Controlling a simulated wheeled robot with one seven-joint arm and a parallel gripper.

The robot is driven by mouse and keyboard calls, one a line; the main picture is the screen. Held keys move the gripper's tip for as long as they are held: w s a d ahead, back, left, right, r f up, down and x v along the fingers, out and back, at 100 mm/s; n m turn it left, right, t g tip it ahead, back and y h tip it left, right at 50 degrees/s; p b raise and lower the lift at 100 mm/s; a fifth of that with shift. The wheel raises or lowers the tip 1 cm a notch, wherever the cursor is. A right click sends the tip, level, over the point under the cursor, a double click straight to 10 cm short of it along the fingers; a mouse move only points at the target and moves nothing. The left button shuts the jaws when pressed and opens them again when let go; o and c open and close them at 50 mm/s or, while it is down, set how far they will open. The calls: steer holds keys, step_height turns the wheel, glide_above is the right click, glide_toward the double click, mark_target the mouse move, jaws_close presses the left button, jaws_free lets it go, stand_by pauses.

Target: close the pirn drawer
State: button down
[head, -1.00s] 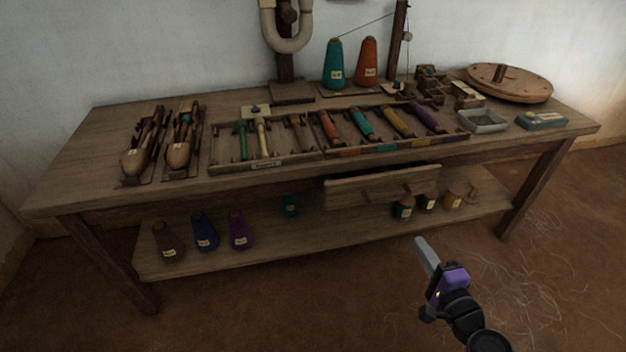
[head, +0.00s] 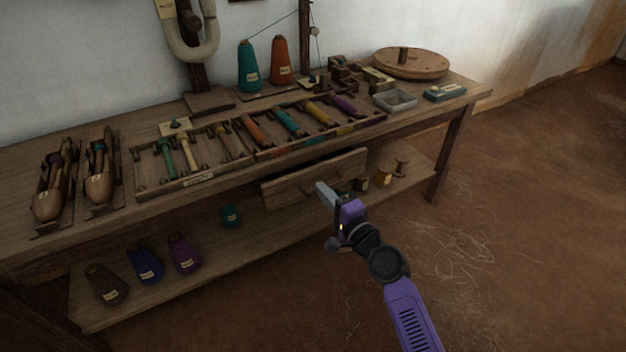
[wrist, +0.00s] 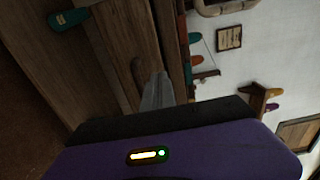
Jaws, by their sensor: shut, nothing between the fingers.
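The pirn drawer (head: 290,188) is a wooden front under the table top, standing out from the table's front edge. Its handle is partly hidden behind my gripper in the head view. My gripper (head: 321,187) is shut and empty, its fingertips in front of the right half of the drawer front. In the wrist view the drawer front (wrist: 125,45) fills the upper left, with a curved handle (wrist: 139,73) beside my fingertips (wrist: 158,80). I cannot tell whether the fingertips touch the drawer.
The table top (head: 100,222) carries racks of coloured pirns, shuttles (head: 100,172) and a round wooden disc (head: 411,62). The lower shelf (head: 205,265) holds several small cones and spools (head: 403,167). A table leg (head: 450,150) stands to the right. The floor in front is clear.

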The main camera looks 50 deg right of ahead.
mark_target(308, 173)
steer(key=shift+x, duration=2.5)
steer(key=shift+w, duration=0.1)
steer(key=shift+b+x, duration=0.3)
steer(key=shift+x, duration=0.9)
steer(key=shift+d, duration=0.1)
